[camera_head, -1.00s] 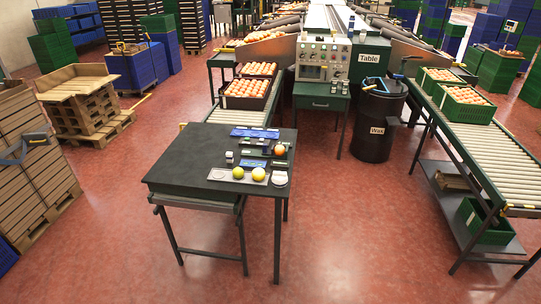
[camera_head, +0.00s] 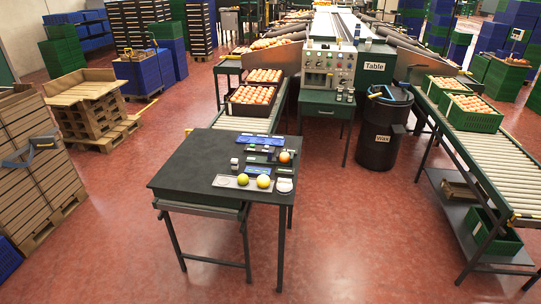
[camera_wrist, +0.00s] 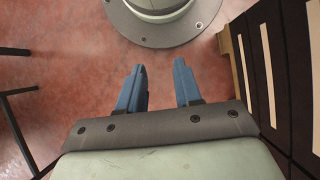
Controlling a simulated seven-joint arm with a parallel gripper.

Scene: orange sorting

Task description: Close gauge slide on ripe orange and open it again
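The ripe orange (camera_head: 284,157) sits at the right side of the dark table (camera_head: 185,160) in the head view, at a small dark device that seems to be the gauge. Whether its slide touches the orange is too small to tell. Two yellow-green fruits, one (camera_head: 242,179) and another (camera_head: 263,181), rest on a grey tray in front. My gripper (camera_wrist: 160,85) shows only in the wrist view. Its two blue fingers are apart with nothing between them. It points at the red floor and a round grey base, away from the table.
A blue panel (camera_head: 261,139), small grey blocks (camera_head: 234,163) and a round white dish (camera_head: 284,185) share the table's right half. Its left half is clear. A black wax barrel (camera_head: 380,125) and a roller conveyor (camera_head: 475,150) stand to the right. Stacked cartons (camera_head: 40,165) stand left.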

